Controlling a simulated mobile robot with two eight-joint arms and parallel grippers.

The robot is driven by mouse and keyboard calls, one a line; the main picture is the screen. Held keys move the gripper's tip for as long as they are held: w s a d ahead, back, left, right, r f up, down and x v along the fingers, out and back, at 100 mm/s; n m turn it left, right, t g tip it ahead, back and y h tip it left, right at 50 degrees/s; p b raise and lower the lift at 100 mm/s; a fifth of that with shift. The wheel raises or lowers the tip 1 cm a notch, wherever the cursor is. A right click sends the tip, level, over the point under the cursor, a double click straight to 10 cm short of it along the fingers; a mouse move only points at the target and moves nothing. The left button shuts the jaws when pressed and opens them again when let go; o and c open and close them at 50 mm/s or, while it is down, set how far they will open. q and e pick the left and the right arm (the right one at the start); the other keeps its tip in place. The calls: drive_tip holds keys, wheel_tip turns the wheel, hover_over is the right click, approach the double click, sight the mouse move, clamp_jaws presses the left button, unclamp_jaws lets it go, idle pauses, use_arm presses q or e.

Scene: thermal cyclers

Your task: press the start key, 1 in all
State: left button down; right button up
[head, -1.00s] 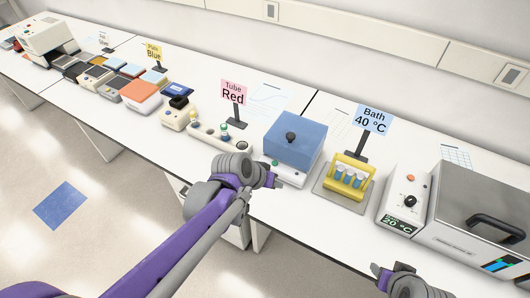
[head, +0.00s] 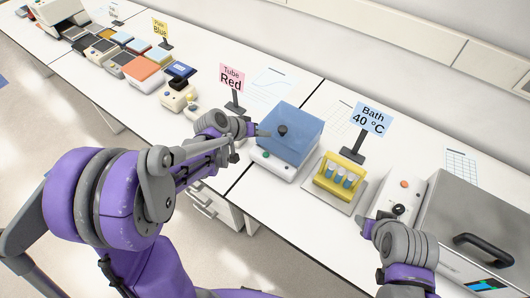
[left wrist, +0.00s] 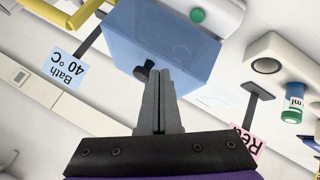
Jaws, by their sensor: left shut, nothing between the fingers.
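A white device with a translucent blue lid (head: 290,128) stands on the bench. A small green button (head: 265,153) is on its front base; it also shows in the left wrist view (left wrist: 197,15). A black knob (head: 282,130) sits on the lid. My left gripper (head: 266,133) is shut and empty, with its fingertips close to the knob; in the left wrist view the fingers (left wrist: 160,80) overlap the knob's edge. I cannot tell whether they touch. My right gripper (head: 362,224) is beside the water bath's front panel; its finger opening is unclear.
A yellow rack (head: 340,176) with blue tubes stands on a grey plate, right of the blue-lidded device. The water bath (head: 480,215) with its metal lid is at the right. Signs reading Tube Red (head: 231,78) and Bath 40 °C (head: 370,119) stand behind.

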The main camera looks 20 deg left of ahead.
sight(266, 155)
use_arm(q)
drive_tip(key=shift+f, duration=0.1)
use_arm(e)
drive_tip(key=shift+f, duration=0.1)
use_arm(q)
wheel_tip(266, 155, down, 8)
drive_tip(key=b, duration=0.4)
drive_tip(key=shift+s, duration=0.1)
drive_tip(key=shift+f, duration=0.3)
use_arm(e)
drive_tip(key=s+f, duration=0.3)
drive_tip(key=f, duration=0.3)
drive_tip(key=shift+f+g, duration=0.3)
drive_tip(key=shift+g, duration=0.1)
idle(0.7)
use_arm(q)
drive_tip(key=shift+f+b, duration=0.4)
drive_tip(key=shift+b, duration=0.2)
use_arm(e)
drive_tip(key=shift+s+f, duration=0.15)
drive_tip(key=shift+f, duration=0.25)
